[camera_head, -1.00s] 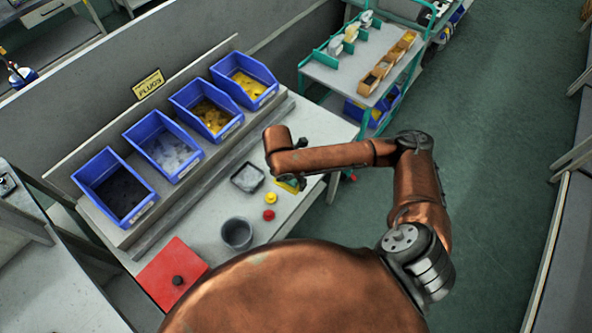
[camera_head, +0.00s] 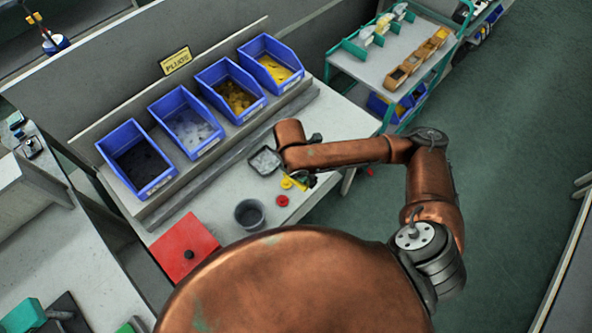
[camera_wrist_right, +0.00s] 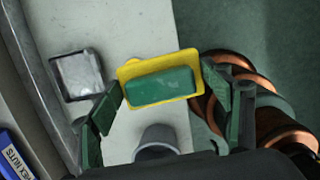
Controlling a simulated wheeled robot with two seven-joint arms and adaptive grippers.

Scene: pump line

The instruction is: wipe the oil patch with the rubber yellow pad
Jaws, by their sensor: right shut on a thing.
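The yellow pad (camera_wrist_right: 160,78) with a green block-shaped grip (camera_wrist_right: 160,87) on top is between the fingers of my right gripper (camera_wrist_right: 172,100), which is shut on it. In the head view my right arm reaches over the table, and its gripper (camera_head: 303,181) is mostly hidden by the wrist. Only a bit of the yellow pad (camera_head: 300,185) shows there. I cannot tell whether the pad touches the table. I cannot make out an oil patch; my arm and the pad hide part of the tabletop. My left gripper is not in view.
On the table are a dark-rimmed tray (camera_head: 251,164), a yellow knob (camera_head: 287,183), a red knob (camera_head: 282,201), a grey cup (camera_head: 250,214) and a red plate (camera_head: 186,246). Several blue bins (camera_head: 137,160) line the back. A trolley (camera_head: 393,55) stands beyond the table.

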